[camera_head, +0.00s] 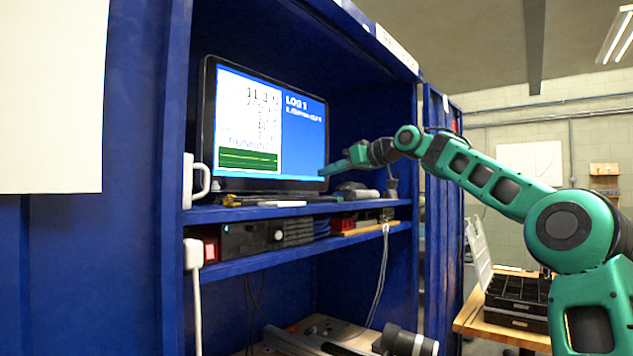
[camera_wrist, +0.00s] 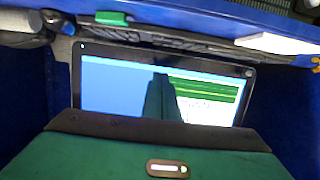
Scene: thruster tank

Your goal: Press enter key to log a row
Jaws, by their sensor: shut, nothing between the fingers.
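The monitor (camera_head: 301,152) stands on the upper shelf of a blue cabinet. Its screen shows a white panel with numbers, a green graph and the text "LOG 1". The monitor also shows, inverted, in the wrist view (camera_wrist: 105,84). My gripper (camera_head: 328,172) is shut and empty, in front of the screen's lower right edge. In the wrist view its fingers (camera_wrist: 160,82) overlap the screen; I cannot tell if they touch anything. A dark, flat, keyboard-like strip (camera_wrist: 185,43) lies along the monitor's base. I cannot make out an enter key.
A green item (camera_wrist: 111,18) and a white item (camera_wrist: 272,43) lie near the dark strip. The upper shelf (camera_head: 215,213) has a blue front edge. Cabinet walls close in both sides.

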